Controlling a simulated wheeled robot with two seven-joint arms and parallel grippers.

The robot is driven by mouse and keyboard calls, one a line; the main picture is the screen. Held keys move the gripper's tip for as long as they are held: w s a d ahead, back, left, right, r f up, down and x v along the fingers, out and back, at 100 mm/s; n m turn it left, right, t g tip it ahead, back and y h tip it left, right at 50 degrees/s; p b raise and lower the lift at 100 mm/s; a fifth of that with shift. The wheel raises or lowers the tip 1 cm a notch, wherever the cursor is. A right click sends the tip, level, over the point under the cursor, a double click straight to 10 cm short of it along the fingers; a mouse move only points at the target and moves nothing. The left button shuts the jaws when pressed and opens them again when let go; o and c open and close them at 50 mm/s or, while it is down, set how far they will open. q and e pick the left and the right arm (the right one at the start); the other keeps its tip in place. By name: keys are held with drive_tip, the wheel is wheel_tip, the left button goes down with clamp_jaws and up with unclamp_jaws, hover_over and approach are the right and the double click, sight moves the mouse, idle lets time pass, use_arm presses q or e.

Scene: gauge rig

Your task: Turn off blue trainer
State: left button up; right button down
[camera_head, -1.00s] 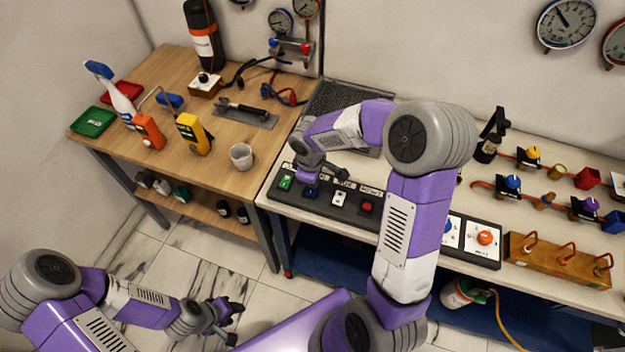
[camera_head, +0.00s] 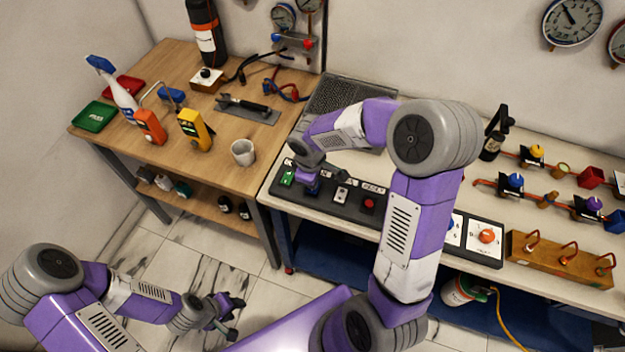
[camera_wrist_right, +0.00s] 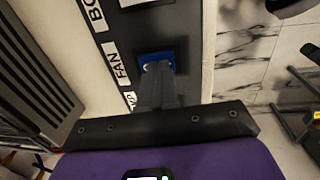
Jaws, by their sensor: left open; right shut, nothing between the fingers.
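The black switch panel (camera_head: 325,207) lies along the front left of the white bench. It carries a green switch (camera_head: 288,177), a white one (camera_head: 341,194), a red button (camera_head: 369,203) and a blue switch (camera_wrist_right: 150,58) beside a FAN label. My right gripper (camera_wrist_right: 158,75) is shut and empty, its tips over the blue switch and partly hiding it; I cannot tell whether they touch. In the head view it is down at the panel (camera_head: 308,188). A blue knob (camera_head: 448,231) on a white plate shows partly behind my right arm. My left gripper (camera_head: 230,314) is open and empty above the floor.
An orange-red knob (camera_head: 487,236) sits right of the blue knob. A wooden block with red hooks (camera_head: 560,262) and several valves stand on the right. A wooden table (camera_head: 215,150) with meters and a cup (camera_head: 243,152) stands left. The floor near my left gripper is clear.

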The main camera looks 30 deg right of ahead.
drive_tip(key=r+p, duration=0.1)
drive_tip(key=r, duration=0.1)
drive_tip(key=r+p, duration=0.2)
drive_tip(key=shift+s+a+r, duration=0.1)
drive_tip(key=shift+s+a, duration=0.05)
drive_tip(key=shift+a, duration=0.05)
wheel_tip(320, 180, up, 9)
drive_tip(key=p, duration=0.1)
drive_tip(key=shift+s+a+r+p, duration=0.15)
drive_tip(key=shift+s+a+p, duration=0.15)
drive_tip(key=shift+s+a, duration=0.1)
drive_tip(key=s+a+f+m+y, duration=0.2)
drive_tip(key=a+f, duration=0.2)
drive_tip(key=f, duration=0.3)
drive_tip(key=s+a+f+m+g+y, duration=0.1)
drive_tip(key=a+f, duration=0.2)
drive_tip(key=f, duration=0.3)
drive_tip(key=s+a+f+m+y, duration=0.2)
drive_tip(key=a+f, duration=0.2)
drive_tip(key=f, duration=0.3)
drive_tip(key=s+a+f+m, duration=0.2)
drive_tip(key=s+f+m, duration=0.4)
drive_tip(key=s+f, duration=0.3)
drive_tip(key=shift+a+f+t, duration=0.15)
drive_tip(key=shift+f+t, duration=0.25)
